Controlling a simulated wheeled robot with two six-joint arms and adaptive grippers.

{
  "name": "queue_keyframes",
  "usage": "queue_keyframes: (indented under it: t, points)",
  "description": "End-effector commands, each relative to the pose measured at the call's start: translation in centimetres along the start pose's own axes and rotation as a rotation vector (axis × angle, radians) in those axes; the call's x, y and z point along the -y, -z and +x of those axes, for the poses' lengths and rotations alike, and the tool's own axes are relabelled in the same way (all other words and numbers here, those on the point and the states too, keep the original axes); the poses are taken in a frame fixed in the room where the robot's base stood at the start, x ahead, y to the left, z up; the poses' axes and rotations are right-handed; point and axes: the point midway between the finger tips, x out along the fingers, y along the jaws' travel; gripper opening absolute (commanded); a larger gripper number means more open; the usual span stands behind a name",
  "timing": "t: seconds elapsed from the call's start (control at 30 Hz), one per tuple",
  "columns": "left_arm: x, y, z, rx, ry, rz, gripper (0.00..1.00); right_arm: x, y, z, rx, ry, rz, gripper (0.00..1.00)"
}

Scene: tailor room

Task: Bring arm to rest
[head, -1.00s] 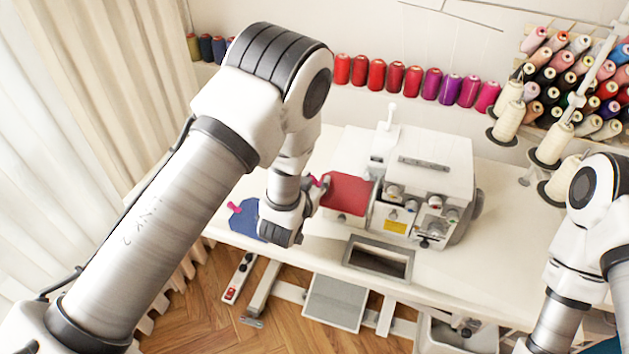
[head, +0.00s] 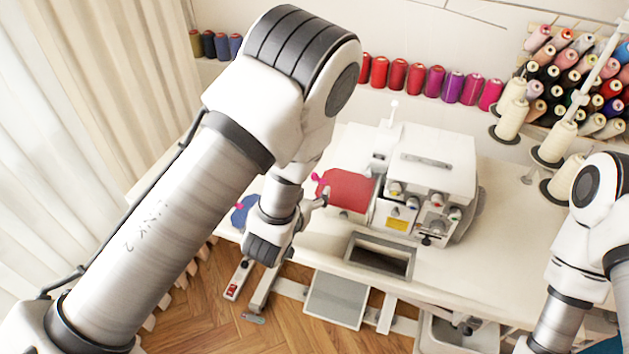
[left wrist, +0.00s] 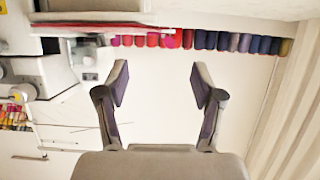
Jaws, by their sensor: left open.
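My left arm reaches in from the left. Its gripper (head: 266,248) is by the front edge of the sewing table in the head view, left of the machine. In the left wrist view the gripper (left wrist: 160,82) has its two fingers spread wide, with nothing between them. A red fabric piece (head: 349,190) with a pink clip lies at the machine's left side. A blue fabric piece (head: 240,213) with a pink clip lies left of the gripper, partly hidden behind my arm. Part of my right arm shows at the right edge; its gripper is out of frame.
A white sewing machine (head: 425,190) stands on the white table (head: 500,260), with a dark open tray (head: 380,257) in front. Red and purple thread spools (head: 417,80) line the back. Cone stands and a thread rack (head: 580,80) are at the right. Curtains (head: 95,70) hang at the left.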

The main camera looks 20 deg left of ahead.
Motion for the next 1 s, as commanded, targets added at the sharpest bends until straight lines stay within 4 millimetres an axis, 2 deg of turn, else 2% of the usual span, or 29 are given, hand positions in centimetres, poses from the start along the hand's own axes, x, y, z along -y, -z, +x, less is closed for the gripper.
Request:
queue_keyframes:
  t: [0.07, 0.2, 0.27, 0.3, 0.37, 0.47, 0.5, 0.57, 0.6, 0.7, 0.8, 0.83, 1.0]
  points:
    - [0.0, 0.0, -0.8, -0.001, -0.001, 0.002, 0.68, 0.0, 0.0, 0.0, 0.000, 0.000, 0.000, 0.40]
    - [0.0, -0.2, -1.0, 0.003, -0.001, 0.000, 0.68, 0.0, 0.0, 0.0, 0.000, 0.000, 0.000, 0.40]
    - [0.3, -1.4, -1.0, 0.026, 0.005, -0.009, 0.68, 0.0, 0.0, 0.0, 0.000, 0.000, 0.000, 0.40]
    - [0.9, -2.7, -1.1, 0.052, 0.019, -0.027, 0.68, 0.0, 0.0, 0.0, 0.000, 0.000, 0.000, 0.40]
    - [2.5, -5.7, -1.5, 0.115, 0.052, -0.066, 0.68, 0.0, 0.0, 0.0, 0.000, 0.000, 0.000, 0.40]
    - [5.3, -12.6, -3.8, 0.310, 0.112, -0.130, 0.68, 0.0, 0.0, 0.0, 0.000, 0.000, 0.000, 0.40]
    - [6.3, -15.8, -5.2, 0.414, 0.135, -0.148, 0.68, 0.0, 0.0, 0.0, 0.000, 0.000, 0.000, 0.40]
    - [7.3, -20.2, -8.0, 0.581, 0.157, -0.163, 0.68, 0.0, 0.0, 0.0, 0.000, 0.000, 0.000, 0.40]
    - [7.7, -22.8, -10.1, 0.692, 0.160, -0.166, 0.68, 0.0, 0.0, 0.0, 0.000, 0.000, 0.000, 0.40]
    - [7.9, -27.3, -15.2, 0.943, 0.139, -0.156, 0.68, 0.0, 0.0, 0.0, 0.000, 0.000, 0.000, 0.40]
    - [7.1, -28.9, -18.7, 1.121, 0.071, -0.098, 0.68, 0.0, 0.0, 0.0, 0.000, 0.000, 0.000, 0.40]
    - [7.0, -29.2, -19.3, 1.150, 0.057, -0.084, 0.68, 0.0, 0.0, 0.0, 0.000, 0.000, 0.000, 0.40]
    - [6.9, -29.4, -19.8, 1.182, 0.039, -0.059, 0.68, 0.0, 0.0, 0.0, 0.000, 0.000, 0.000, 0.40]
